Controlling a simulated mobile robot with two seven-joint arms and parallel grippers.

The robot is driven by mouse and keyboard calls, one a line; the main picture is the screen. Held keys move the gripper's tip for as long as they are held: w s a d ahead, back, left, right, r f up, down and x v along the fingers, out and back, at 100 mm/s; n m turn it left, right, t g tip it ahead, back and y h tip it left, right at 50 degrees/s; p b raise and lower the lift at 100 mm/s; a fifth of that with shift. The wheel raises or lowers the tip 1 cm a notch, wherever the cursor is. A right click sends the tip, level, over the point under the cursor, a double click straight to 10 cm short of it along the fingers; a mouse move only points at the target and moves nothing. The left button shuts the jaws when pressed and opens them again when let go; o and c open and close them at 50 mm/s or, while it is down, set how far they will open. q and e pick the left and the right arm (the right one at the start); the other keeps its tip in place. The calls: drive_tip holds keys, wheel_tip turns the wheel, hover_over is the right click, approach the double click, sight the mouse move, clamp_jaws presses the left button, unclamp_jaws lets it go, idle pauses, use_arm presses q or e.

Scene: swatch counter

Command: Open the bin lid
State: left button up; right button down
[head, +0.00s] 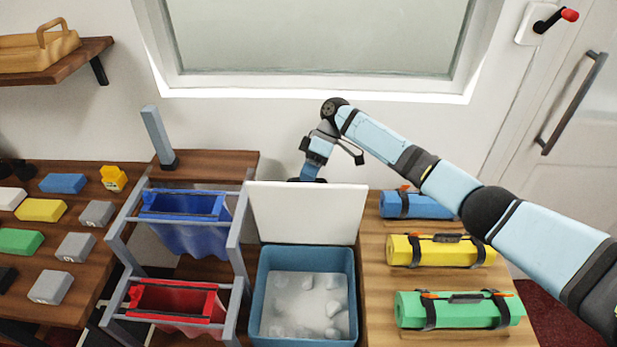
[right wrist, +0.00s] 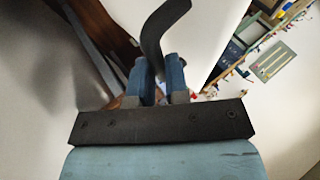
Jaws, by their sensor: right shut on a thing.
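The bin (head: 351,285) is a blue box on the floor between the two tables, with pale lumps inside. Its white lid (head: 305,212) stands raised, roughly upright at the bin's back edge, so the bin's mouth is open. My right gripper (head: 312,176) is at the lid's top edge, with its fingertips partly hidden behind the lid. In the right wrist view my right gripper (right wrist: 159,82) is shut on a dark curved handle (right wrist: 160,35), which appears to be the lid's. My left gripper is not in view.
A grey frame with a blue bag (head: 185,210) and a red bag (head: 175,302) stands left of the bin. Blue, yellow and green rolls (head: 460,310) lie on the right table. The wall and window (head: 315,40) are close behind the lid.

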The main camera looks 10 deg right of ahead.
drive_tip(key=shift+s+d+f, duration=0.1)
drive_tip(key=shift+s+f, duration=0.1)
drive_tip(key=shift+f, duration=0.45)
drive_tip(key=c, duration=1.5)
unclamp_jaws()
drive_tip(key=o, duration=0.4)
drive_tip(key=shift+w+f, duration=0.1)
drive_tip(key=shift+w, duration=0.05)
drive_tip(key=b+v, duration=0.1)
drive_tip(key=v, duration=1.3)
drive_tip(key=shift+w+b, duration=0.2)
drive_tip(key=shift+b, duration=0.1)
